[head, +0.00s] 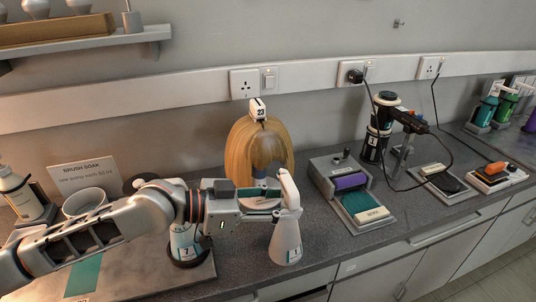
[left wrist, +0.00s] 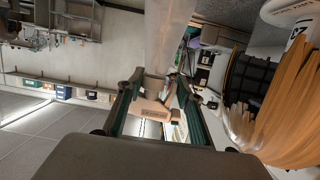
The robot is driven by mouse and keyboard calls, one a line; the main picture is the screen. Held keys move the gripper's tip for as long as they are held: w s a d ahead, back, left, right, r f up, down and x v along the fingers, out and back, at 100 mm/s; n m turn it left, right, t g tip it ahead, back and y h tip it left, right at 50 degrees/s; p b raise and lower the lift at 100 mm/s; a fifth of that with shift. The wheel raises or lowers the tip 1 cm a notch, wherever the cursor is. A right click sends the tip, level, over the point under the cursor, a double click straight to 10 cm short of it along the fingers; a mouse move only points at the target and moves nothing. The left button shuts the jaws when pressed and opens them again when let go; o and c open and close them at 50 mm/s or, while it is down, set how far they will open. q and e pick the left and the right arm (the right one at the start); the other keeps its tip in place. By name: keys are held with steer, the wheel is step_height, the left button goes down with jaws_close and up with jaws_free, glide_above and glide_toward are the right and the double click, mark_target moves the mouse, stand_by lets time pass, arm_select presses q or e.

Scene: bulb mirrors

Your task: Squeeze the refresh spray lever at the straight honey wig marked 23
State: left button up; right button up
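The straight honey wig (head: 240,150) sits on a stand against the wall, under a white tag marked 23 (head: 258,113). It also shows at the right of the left wrist view (left wrist: 285,100). The white refresh spray bottle (head: 286,240) stands upright on the counter in front of the wig and to its right. My left gripper (head: 278,203) is at the bottle's spray head, coming from the left. In the left wrist view, its fingers (left wrist: 156,90) stand apart on either side of the spray head and lever (left wrist: 152,108); contact is unclear. My right gripper is not in view.
Another numbered bottle (head: 185,245) stands behind my left arm on a grey mat. A white cup (head: 85,203) and pump bottle (head: 18,195) are at left.

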arm_select(q)
steer(key=o, duration=0.5)
steer(key=shift+c, duration=0.2)
steer(key=shift+s, duration=0.1)
steer(key=b+v, duration=0.1)
steer(key=v, duration=0.6)
stand_by(0.8)
